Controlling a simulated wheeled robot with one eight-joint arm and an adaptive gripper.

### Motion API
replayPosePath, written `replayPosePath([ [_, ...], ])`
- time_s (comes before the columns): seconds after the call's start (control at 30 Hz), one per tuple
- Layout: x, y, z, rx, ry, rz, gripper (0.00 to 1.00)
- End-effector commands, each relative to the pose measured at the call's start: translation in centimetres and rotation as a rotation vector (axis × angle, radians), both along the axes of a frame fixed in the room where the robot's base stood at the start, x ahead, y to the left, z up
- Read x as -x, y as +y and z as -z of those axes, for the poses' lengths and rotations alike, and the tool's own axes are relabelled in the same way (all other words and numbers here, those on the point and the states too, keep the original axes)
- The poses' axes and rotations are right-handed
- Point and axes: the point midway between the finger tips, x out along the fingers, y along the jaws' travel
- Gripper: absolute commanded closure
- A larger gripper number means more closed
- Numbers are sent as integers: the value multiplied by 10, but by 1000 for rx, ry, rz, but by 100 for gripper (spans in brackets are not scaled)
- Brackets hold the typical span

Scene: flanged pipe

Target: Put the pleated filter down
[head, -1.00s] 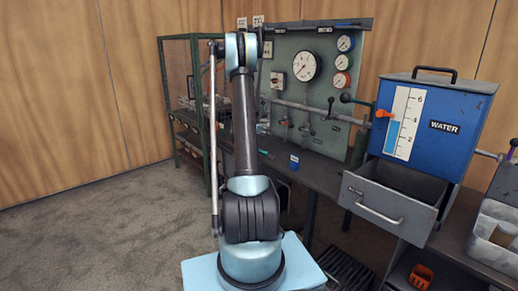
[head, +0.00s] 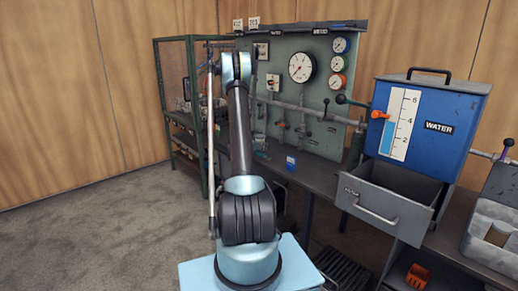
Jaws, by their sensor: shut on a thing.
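I cannot pick out the pleated filter in the head view. My arm rises in the middle of the picture, and its far end is hidden behind its own links. My gripper does not show, so its hold cannot be seen.
A grey workbench (head: 327,178) runs along a green gauge panel (head: 322,72). A blue water tank (head: 452,105) stands above an open grey drawer (head: 397,192). A grey bin (head: 492,217) is at the right edge. A green-framed mesh cage (head: 173,77) stands left. An orange object (head: 418,276) lies on the lower shelf.

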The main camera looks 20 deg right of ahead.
Motion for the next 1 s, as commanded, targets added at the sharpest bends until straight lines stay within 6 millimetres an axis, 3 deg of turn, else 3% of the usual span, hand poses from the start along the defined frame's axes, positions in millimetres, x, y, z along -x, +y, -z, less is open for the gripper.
replayPosePath([
  [0.17,0,0,2,0,0,0,81],
  [0.2,0,0,1,0,0,0,46],
  [0.27,0,0,1,0,0,0,34],
  [0.67,0,1,-1,0,0,-1,34],
  [1.0,26,41,-20,0,1,-4,34],
])
